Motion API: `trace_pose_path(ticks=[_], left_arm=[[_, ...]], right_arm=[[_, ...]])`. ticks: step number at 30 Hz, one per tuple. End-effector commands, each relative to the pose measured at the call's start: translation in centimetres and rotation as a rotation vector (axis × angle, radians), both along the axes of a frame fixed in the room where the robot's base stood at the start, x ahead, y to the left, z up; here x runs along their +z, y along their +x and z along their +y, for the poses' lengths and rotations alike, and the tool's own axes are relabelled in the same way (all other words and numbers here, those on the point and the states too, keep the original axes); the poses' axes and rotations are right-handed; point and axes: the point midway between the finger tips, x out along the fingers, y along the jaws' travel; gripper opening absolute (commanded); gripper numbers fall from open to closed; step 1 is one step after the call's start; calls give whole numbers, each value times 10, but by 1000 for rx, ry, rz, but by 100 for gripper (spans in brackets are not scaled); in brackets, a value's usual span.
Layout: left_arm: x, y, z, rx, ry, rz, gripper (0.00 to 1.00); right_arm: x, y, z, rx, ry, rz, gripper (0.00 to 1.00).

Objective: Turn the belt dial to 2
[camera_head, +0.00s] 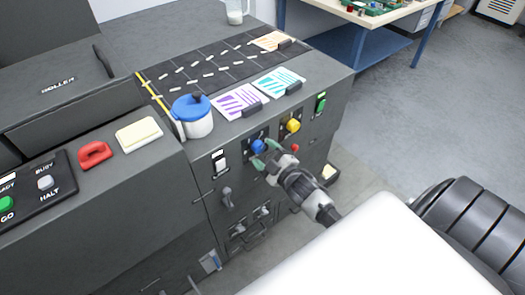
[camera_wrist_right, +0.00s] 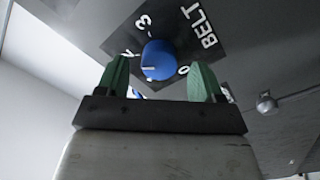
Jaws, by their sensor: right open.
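The blue belt dial (camera_head: 257,146) is on the front face of the grey machine, left of a yellow dial. In the right wrist view the blue dial (camera_wrist_right: 158,61) sits on a black plate reading BELT, with a 3 and a 0 legible. Its white line points left in that view, just below a mark that I cannot read surely. My right gripper (camera_head: 265,155) is open at the blue dial. Its green fingers (camera_wrist_right: 160,82) stand on either side of the dial's lower edge, with gaps showing. My left gripper is out of view.
The yellow dial (camera_head: 293,125), a green switch (camera_head: 321,103) and a small red button (camera_head: 295,148) are close by. A white switch (camera_head: 220,162) and a lever (camera_head: 227,198) are to the left. A blue-lidded jar (camera_head: 194,121) and printed cards (camera_head: 239,101) are on top.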

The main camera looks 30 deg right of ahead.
Motion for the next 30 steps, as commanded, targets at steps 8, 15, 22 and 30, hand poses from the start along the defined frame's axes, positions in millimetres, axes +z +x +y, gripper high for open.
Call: trace_pose_path(ticks=[8, 15, 22, 30], left_arm=[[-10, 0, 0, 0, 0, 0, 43], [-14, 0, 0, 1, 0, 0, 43], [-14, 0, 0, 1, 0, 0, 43], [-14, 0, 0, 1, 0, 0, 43]], right_arm=[[-4, -58, -4, 1, 0, 5, 67], [-2, -87, -6, 1, 0, 2, 67], [-1, -92, -6, 1, 0, 1, 67], [-1, -91, -6, 0, 0, 1, 67]])
